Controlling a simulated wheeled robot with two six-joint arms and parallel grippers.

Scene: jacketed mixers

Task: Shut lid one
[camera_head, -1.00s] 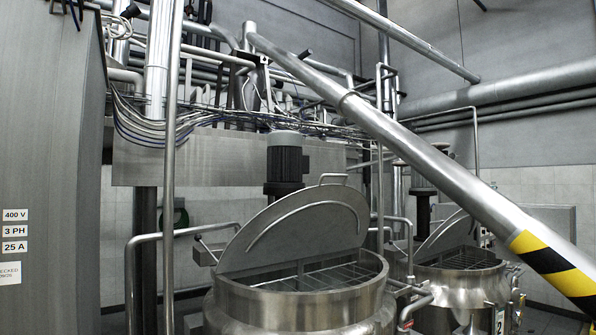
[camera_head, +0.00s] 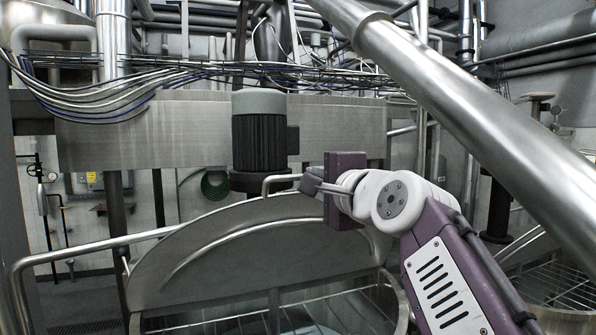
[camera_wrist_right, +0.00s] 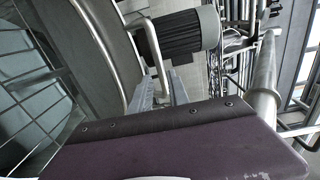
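The near mixer's round steel lid (camera_head: 250,255) stands raised and tilted back over its open mouth in the head view. A bar handle (camera_head: 283,179) rises from its top edge. My right gripper (camera_head: 312,186) is at the right end of this handle. In the right wrist view, the handle (camera_wrist_right: 154,48) runs down between the two fingers (camera_wrist_right: 162,92). The fingers look apart, with the bar between them; contact cannot be made out. The left gripper is not in view.
A dark motor (camera_head: 259,140) stands close behind the lid. A thick steel pipe (camera_head: 470,105) slants across the upper right. A bent rail (camera_head: 80,250) runs on the left. A wire grid (camera_head: 270,315) covers the mouth. A second mixer (camera_head: 565,300) stands at right.

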